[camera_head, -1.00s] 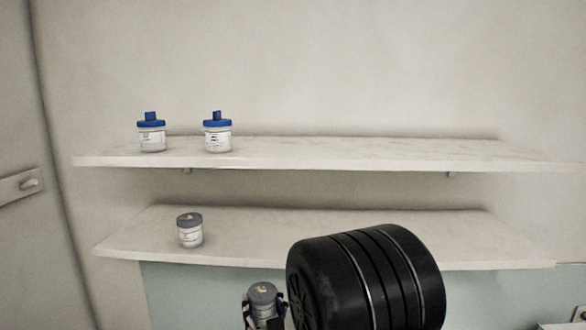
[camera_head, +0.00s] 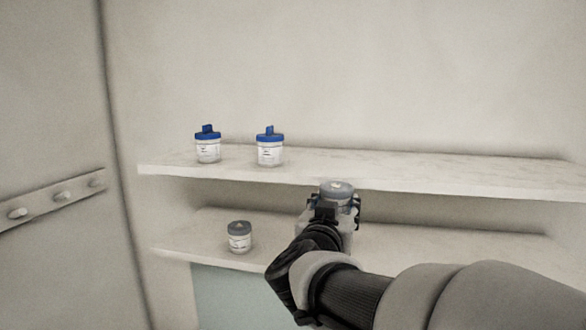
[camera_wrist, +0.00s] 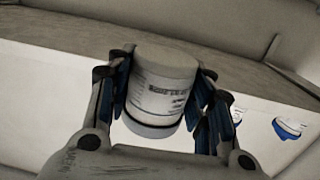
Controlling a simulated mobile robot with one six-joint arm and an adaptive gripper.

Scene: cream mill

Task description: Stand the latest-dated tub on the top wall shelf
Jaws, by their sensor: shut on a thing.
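My gripper (camera_head: 337,204) is shut on a white tub with a grey lid (camera_head: 337,188). In the head view the tub is upright in front of the top shelf's front edge, about level with it. In the wrist view the held tub (camera_wrist: 164,82) sits between both fingers, its printed label showing but too blurred to read. The top wall shelf (camera_head: 400,177) carries two blue-lidded tubs at its left, one tub (camera_head: 208,146) and another tub (camera_head: 270,148). A grey-lidded tub (camera_head: 239,237) stands on the lower shelf. No dates are legible.
The lower shelf (camera_head: 190,245) lies below the top one. The top shelf is bare to the right of the two blue-lidded tubs. A rail with several pegs (camera_head: 62,195) is on the wall at the left.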

